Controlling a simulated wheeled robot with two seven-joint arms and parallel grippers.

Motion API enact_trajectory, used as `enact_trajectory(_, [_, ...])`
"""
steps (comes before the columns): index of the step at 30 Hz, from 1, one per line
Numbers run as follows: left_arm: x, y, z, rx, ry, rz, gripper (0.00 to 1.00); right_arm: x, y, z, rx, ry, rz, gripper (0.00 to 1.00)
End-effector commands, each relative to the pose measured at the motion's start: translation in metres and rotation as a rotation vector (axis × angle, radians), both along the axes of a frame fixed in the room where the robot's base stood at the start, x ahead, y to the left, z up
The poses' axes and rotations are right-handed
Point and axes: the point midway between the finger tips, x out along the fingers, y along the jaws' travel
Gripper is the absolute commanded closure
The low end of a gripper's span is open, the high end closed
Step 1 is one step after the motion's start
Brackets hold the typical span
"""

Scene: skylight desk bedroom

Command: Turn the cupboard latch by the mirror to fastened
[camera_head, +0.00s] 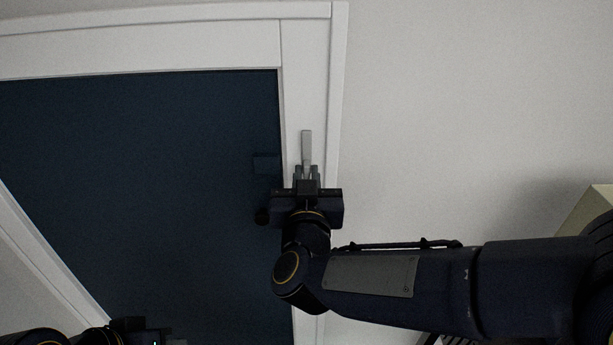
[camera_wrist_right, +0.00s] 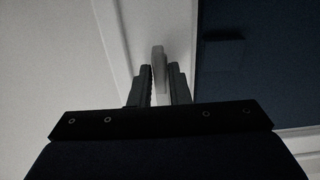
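The latch (camera_head: 306,148) is a narrow grey bar on the white frame beside a dark blue panel. It points upright in the head view. My right gripper (camera_head: 307,173) is at the bar's lower part, with one finger on each side. In the right wrist view the latch bar (camera_wrist_right: 158,62) rises between the fingertips of my right gripper (camera_wrist_right: 161,72). The fingers are close to the bar, but I cannot tell whether both press on it. My left gripper (camera_head: 150,335) shows only partly at the bottom left edge, away from the latch; its fingers are not clear.
The dark blue panel (camera_head: 140,180) fills the left, bordered by a white frame (camera_head: 305,60). Bare pale wall (camera_head: 460,110) lies to the right. A pale yellowish box-like thing (camera_head: 585,215) stands at the right edge, partly behind my right arm.

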Motion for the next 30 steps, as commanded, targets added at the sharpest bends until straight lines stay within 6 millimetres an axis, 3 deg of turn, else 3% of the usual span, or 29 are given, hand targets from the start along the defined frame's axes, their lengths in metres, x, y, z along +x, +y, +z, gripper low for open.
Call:
enact_trajectory(3, [0.000, 0.000, 0.000, 0.000, 0.000, 0.000, 1.00, 0.000, 0.000, 0.000, 0.000, 0.000, 0.001, 1.00])
enact_trajectory(16, [0.000, 0.000, 0.007, 0.000, 0.000, 0.000, 1.00, 0.000, 0.000, 0.002, -0.031, 0.000, 0.001, 1.00])
enact_trajectory(30, [0.000, 0.000, 0.061, 0.000, 0.000, 0.000, 1.00, 0.000, 0.002, 0.005, -0.361, 0.004, 0.002, 1.00])
